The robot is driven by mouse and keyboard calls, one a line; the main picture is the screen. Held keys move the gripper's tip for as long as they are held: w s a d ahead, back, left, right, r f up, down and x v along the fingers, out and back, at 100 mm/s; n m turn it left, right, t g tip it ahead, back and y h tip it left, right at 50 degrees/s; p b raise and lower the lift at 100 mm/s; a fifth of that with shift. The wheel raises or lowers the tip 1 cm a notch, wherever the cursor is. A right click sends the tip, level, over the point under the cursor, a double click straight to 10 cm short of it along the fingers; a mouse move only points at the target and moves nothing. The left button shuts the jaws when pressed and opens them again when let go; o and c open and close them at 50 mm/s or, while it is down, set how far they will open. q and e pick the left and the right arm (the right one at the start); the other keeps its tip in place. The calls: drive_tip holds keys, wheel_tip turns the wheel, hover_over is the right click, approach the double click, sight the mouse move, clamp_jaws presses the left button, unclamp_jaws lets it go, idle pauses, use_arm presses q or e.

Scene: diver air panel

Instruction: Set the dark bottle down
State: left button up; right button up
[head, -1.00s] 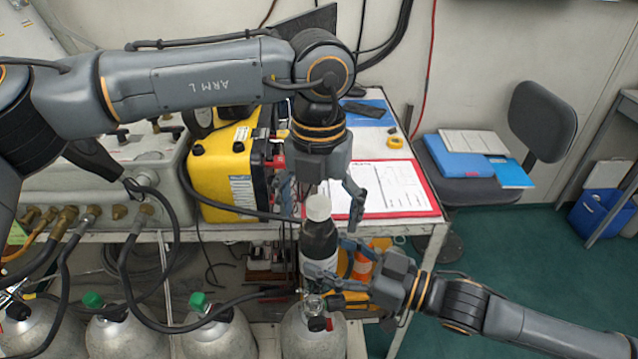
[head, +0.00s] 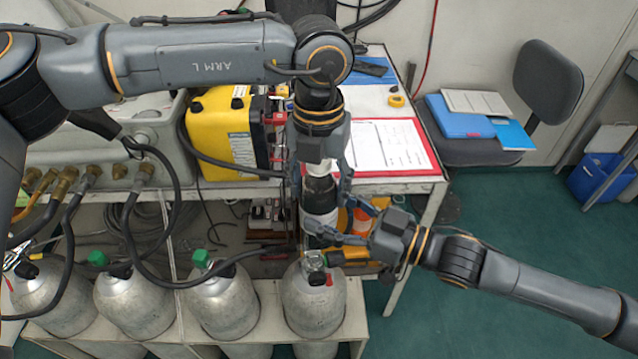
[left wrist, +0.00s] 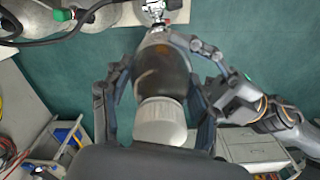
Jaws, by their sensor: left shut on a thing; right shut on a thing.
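The dark bottle (head: 319,190) has a white cap (head: 314,168) and a pale label. It stands roughly upright in the air at the bench's front edge, above the rightmost cylinder's valve. My left gripper (head: 320,187) reaches down from above and is shut around the bottle's upper body. My right gripper (head: 324,226) comes from the right and is shut on its lower part. In the left wrist view the bottle's dark body (left wrist: 161,75) lies between my left fingers, with the cap close to the palm. The bottle's base is hard to make out.
The bench holds a yellow case (head: 225,135) and a red-edged clipboard (head: 390,146). Several grey cylinders (head: 315,302) with valves and black hoses stand below. Orange-and-white items (head: 363,222) sit under the bench, behind the right gripper. Green floor (head: 480,225) is open on the right.

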drive_tip(key=o, duration=1.7)
drive_tip(key=shift+o, duration=0.2)
